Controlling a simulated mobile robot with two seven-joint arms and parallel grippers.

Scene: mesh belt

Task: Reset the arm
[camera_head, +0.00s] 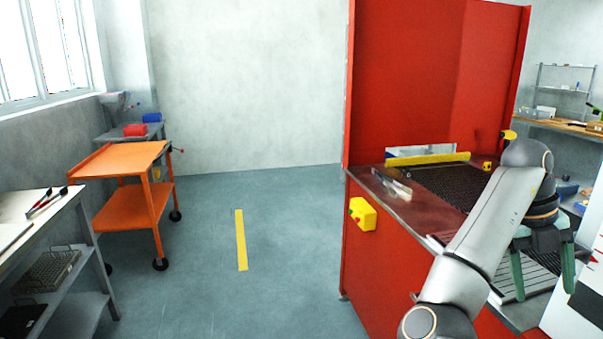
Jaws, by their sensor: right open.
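My right arm (490,225) comes in from the bottom right and reaches up in front of the red machine's counter. Its gripper (543,283) hangs down at the right, with two green fingers spread apart. It is open, and nothing shows between the fingers. It is in front of a slatted grey surface at the machine's near end. My left arm and gripper do not show.
The red machine (410,80) has a dark mesh belt (445,184), a yellow bar (428,159) and a yellow control box (362,214). An orange cart (120,158) and a workbench (25,204) stand left. The floor between is clear, with a yellow stripe (241,240).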

